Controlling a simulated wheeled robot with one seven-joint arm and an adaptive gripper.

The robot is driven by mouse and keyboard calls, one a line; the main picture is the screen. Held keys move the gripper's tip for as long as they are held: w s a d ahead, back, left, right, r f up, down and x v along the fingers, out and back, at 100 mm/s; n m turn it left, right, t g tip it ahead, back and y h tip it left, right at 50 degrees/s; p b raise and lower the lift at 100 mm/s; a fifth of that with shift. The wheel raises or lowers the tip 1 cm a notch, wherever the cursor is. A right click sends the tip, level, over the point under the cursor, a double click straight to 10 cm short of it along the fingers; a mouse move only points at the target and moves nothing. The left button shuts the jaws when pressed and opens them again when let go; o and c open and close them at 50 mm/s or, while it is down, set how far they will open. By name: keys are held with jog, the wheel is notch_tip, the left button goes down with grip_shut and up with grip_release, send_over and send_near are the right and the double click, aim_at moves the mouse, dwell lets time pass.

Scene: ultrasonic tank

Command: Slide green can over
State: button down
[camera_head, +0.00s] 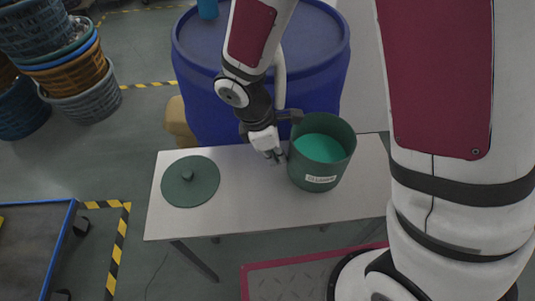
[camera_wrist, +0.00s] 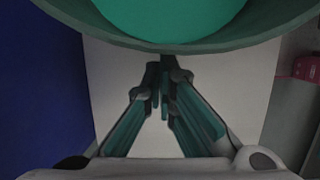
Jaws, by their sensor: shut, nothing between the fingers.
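The green can (camera_head: 319,178) stands upright on the right part of the white table (camera_head: 240,210), open at the top, with green liquid inside and a white label on its front. Its rim also fills the top of the wrist view (camera_wrist: 190,47). My gripper (camera_head: 276,158) is low over the table just left of the can, its fingers shut and empty. In the wrist view the fingertips (camera_wrist: 164,68) are together close to the can's wall; I cannot tell whether they touch it.
A large blue barrel (camera_head: 215,100) stands behind the table. Stacked baskets (camera_head: 70,75) are at the upper left. A blue-edged cart (camera_head: 35,245) is at the lower left. Bare tabletop lies between lid and can.

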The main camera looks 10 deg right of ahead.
jog(key=shift+r, duration=0.1)
jog(key=shift+w+r, duration=0.1)
jog(key=shift+r, duration=0.2)
jog(key=a, duration=1.2)
jog(key=shift+w+a+r, duration=0.15)
jog(key=shift+a, duration=0.05)
